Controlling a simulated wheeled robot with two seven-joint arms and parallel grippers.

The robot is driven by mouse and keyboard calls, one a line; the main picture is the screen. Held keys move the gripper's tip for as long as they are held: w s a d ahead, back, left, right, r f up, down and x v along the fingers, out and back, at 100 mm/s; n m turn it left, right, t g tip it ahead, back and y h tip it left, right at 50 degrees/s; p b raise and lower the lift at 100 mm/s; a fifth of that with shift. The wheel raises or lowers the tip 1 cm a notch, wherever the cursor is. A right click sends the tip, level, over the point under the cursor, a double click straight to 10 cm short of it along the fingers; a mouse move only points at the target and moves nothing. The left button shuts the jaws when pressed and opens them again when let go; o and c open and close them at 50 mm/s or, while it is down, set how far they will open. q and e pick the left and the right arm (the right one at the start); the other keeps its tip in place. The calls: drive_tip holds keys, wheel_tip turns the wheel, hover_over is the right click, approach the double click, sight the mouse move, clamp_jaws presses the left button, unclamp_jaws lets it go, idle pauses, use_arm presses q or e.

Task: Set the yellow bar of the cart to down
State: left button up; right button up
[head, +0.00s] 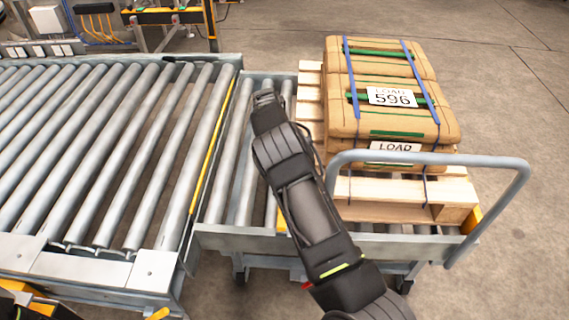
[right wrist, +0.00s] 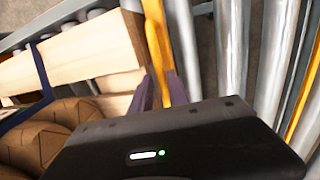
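The cart's yellow bar (right wrist: 158,38) runs down the right wrist view between the pallet and the bare rollers. In the head view only a short piece of the yellow bar (head: 282,217) shows beside my right arm. My right gripper (right wrist: 160,88) has its two purple fingers close on either side of the bar and appears shut on it. In the head view my right arm reaches over the cart (head: 225,238), with the hand (head: 267,98) at its far side and the fingers hidden. The bar's tilt is unclear.
A wooden pallet (head: 400,207) with strapped brown sacks (head: 375,65) stands on the cart's right part. A grey handle (head: 430,158) rises at the right. A roller conveyor (head: 100,140) with a yellow strip (head: 207,160) adjoins the left. Floor beyond the handle is clear.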

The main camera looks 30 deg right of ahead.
drive_tip(key=shift+o, duration=1.2)
drive_tip(key=shift+a, duration=0.1)
drive_tip(key=shift+w+a+r, duration=0.1)
drive_tip(key=shift+w+r, duration=0.05)
drive_tip(key=shift+r, duration=0.4)
wheel_tip(320, 180, up, 6)
drive_tip(key=b, duration=0.1)
drive_tip(key=shift+w+a+r, duration=0.25)
drive_tip(key=shift+w+a, duration=0.15)
